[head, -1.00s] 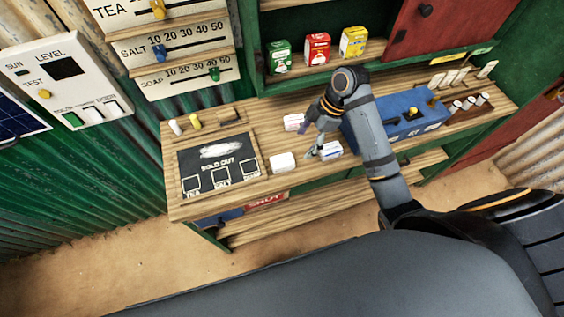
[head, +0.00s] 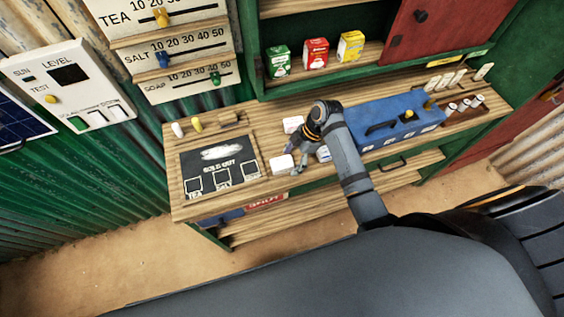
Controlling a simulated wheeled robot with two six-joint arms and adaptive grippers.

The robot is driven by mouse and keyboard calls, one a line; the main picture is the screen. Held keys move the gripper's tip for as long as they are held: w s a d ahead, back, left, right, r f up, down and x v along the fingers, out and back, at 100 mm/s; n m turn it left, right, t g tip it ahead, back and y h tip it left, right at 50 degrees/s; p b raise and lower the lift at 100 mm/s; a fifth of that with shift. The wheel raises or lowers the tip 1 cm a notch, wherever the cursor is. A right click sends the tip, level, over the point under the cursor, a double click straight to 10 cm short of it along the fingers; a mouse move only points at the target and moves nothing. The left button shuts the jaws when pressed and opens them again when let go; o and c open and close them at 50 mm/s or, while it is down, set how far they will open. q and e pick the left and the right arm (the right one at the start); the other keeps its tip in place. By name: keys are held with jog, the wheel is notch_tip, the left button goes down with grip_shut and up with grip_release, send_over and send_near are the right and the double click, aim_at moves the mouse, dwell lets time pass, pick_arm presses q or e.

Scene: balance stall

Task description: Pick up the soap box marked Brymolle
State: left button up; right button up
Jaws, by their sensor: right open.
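Three small pale boxes are on the wooden counter: a white one (head: 281,164) beside the chalkboard, one (head: 323,154) partly hidden behind my right arm, and one (head: 292,124) farther back. Their markings are too small to read, so I cannot tell which is Brymolle. My right gripper (head: 296,160) is open, pointing down just right of the white box by the chalkboard. One finger hangs close to that box's right end; I cannot tell whether it touches. My left gripper is not in view.
A "SOLD OUT" chalkboard (head: 218,165) lies left on the counter (head: 178,209). A blue case (head: 378,124) stands right, with small white cylinders (head: 464,104) beyond it. Green (head: 278,62), red (head: 315,54) and yellow (head: 351,46) packets stand on the shelf above.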

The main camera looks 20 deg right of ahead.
jog(key=shift+a+f, duration=0.2)
jog(key=shift+f, duration=0.1)
jog(key=c, duration=1.3)
jog(key=shift+o, duration=0.2)
jog(key=shift+d, duration=0.1)
jog(key=shift+r, duration=0.1)
jog(key=shift+r+b, duration=0.3)
jog(key=shift+b, duration=0.05)
jog(key=r, duration=0.1)
jog(key=s+r+b, duration=0.1)
jog(key=r, duration=0.1)
jog(key=s+r, duration=0.1)
jog(key=r, duration=0.1)
jog(key=shift+s+a+r, duration=0.15)
jog(key=shift+s+a, duration=0.05)
jog(key=shift+s, duration=0.05)
jog(key=s+a+r+p, duration=0.1)
jog(key=s+r+p, duration=0.3)
jog(key=s+r, duration=0.3)
jog(key=s, duration=0.4)
jog(key=shift+s+a+p, duration=0.15)
jog(key=shift+a+p, duration=0.15)
jog(key=shift+a, duration=0.05)
